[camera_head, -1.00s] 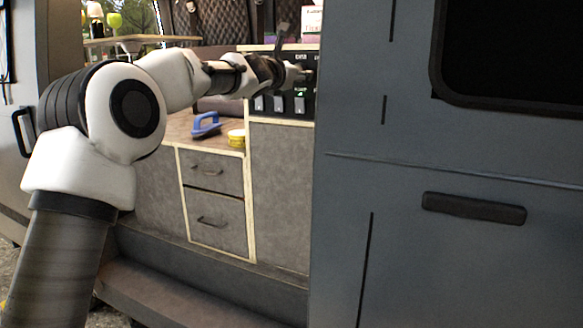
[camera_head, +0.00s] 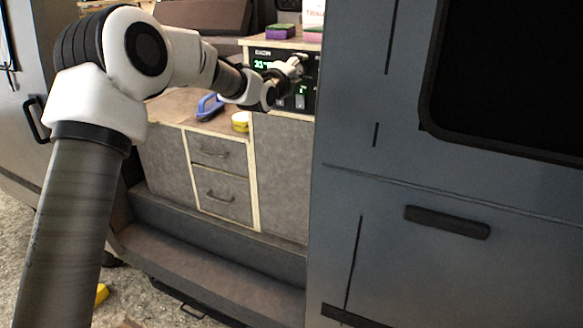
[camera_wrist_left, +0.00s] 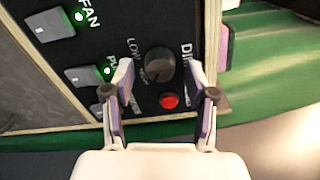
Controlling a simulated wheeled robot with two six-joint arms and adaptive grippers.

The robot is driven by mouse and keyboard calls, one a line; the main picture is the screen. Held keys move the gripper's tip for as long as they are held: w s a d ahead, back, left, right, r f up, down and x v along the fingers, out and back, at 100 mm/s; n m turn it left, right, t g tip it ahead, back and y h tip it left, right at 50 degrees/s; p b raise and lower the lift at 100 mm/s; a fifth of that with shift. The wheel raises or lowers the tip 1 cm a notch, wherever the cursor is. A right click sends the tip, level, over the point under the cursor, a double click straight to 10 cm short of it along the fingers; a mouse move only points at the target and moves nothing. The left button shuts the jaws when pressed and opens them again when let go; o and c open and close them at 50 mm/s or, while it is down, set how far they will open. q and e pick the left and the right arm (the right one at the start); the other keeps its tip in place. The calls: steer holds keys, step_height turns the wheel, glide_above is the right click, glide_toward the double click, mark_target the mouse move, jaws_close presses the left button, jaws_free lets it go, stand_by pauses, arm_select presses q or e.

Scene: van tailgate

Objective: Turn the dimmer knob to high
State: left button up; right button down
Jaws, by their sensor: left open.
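The dimmer knob (camera_wrist_left: 158,64) is a dark round knob on a black control panel (camera_wrist_left: 75,62), with LOW and partly readable DIM lettering around it. A red round button (camera_wrist_left: 169,101) sits just below it in the left wrist view. My left gripper (camera_wrist_left: 160,78) is open, its fingers on either side of the button and the knob's lower part. I cannot tell if they touch the knob. In the head view my left gripper (camera_head: 298,66) is at the right part of the panel (camera_head: 262,54) and hides the knob. My right gripper is not in view.
The panel also has FAN and other rocker switches (camera_wrist_left: 53,24). A blue-handled brush (camera_head: 209,107) and a yellow container (camera_head: 240,121) stand on the lower counter. A purple-green sponge (camera_head: 280,32) lies above the panel. The grey van door (camera_head: 400,180) fills the right side.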

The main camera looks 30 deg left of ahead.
arm_select(q)
steer(key=n+p, duration=0.2)
steer(key=n, duration=0.1)
steer(key=n+p, duration=0.2)
steer(key=n, duration=0.1)
steer(key=r+n+p, duration=0.1)
steer(key=n+p, duration=0.1)
steer(key=n, duration=0.1)
steer(key=shift+p, duration=0.4)
steer(key=s+f+n+p, duration=0.2)
steer(key=s+n+p, duration=0.2)
steer(key=s+n, duration=0.6)
steer(key=s+d+f+g+b, duration=0.1)
steer(key=s+d+f+g, duration=0.2)
steer(key=f, duration=0.8)
steer(key=s+d+f+n+g+h+b, duration=0.1)
steer(key=s+d+f+g, duration=0.1)
steer(key=f, duration=1)
steer(key=shift+s+d+f+g, duration=0.35)
steer(key=shift+s+d, duration=0.2)
steer(key=shift+d, duration=0.4)
